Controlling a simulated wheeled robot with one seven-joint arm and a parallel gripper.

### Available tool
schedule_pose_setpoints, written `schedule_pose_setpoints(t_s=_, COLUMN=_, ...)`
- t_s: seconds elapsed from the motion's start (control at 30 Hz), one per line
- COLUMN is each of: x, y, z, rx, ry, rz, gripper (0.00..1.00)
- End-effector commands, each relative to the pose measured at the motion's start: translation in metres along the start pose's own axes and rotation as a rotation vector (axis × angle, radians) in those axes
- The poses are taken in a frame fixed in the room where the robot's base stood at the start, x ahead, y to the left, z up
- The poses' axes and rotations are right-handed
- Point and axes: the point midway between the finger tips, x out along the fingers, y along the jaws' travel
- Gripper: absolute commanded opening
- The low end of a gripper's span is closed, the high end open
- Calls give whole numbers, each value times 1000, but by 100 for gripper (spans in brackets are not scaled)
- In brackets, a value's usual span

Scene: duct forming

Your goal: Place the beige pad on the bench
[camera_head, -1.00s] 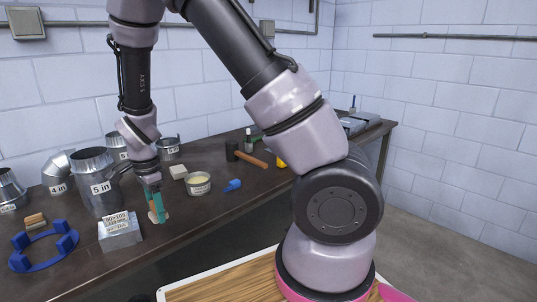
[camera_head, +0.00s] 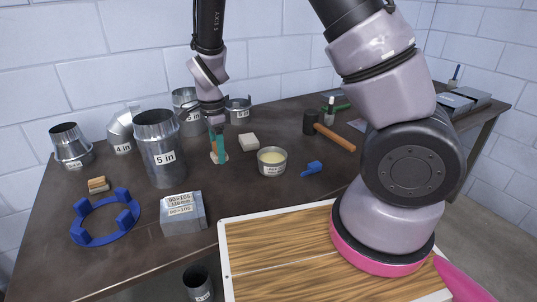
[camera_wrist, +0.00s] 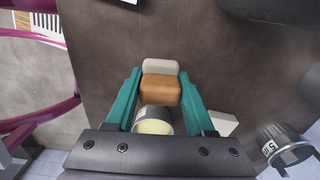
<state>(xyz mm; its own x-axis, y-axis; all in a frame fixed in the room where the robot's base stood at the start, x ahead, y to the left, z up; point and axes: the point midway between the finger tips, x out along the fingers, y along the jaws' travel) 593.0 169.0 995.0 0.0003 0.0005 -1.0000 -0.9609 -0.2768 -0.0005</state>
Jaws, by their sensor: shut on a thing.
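The beige pad (camera_wrist: 163,66), with an orange-brown part (camera_wrist: 160,90), is between the teal fingers of my gripper (camera_wrist: 160,88) in the wrist view. In the head view my gripper (camera_head: 217,145) is shut on the pad (camera_head: 222,158) over the back part of the dark bench (camera_head: 290,190). The pad is small and partly hidden by the fingers there. I cannot tell whether its underside touches the bench.
A white block (camera_head: 249,142) and an open tin (camera_head: 272,161) stand right of my gripper. A 5 in duct (camera_head: 160,150) stands left. A metal block (camera_head: 183,213), blue ring (camera_head: 105,217) and another small two-tone pad (camera_head: 97,185) lie nearer. Bench is clear between tin and metal block.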

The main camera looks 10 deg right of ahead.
Motion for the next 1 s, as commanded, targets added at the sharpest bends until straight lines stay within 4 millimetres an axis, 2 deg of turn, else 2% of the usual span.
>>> schedule_pose_setpoints(t_s=0.3, x=52, y=1, z=-1, rx=2, ry=1, rz=4, gripper=0)
schedule_pose_setpoints(t_s=0.53, x=70, y=0, z=-1, rx=2, ry=1, rz=2, gripper=0)
schedule_pose_setpoints(t_s=0.7, x=95, y=1, z=-1, rx=2, ry=1, rz=3, gripper=0)
schedule_pose_setpoints(t_s=1.0, x=100, y=0, z=0, rx=1, ry=0, rz=1, gripper=0)
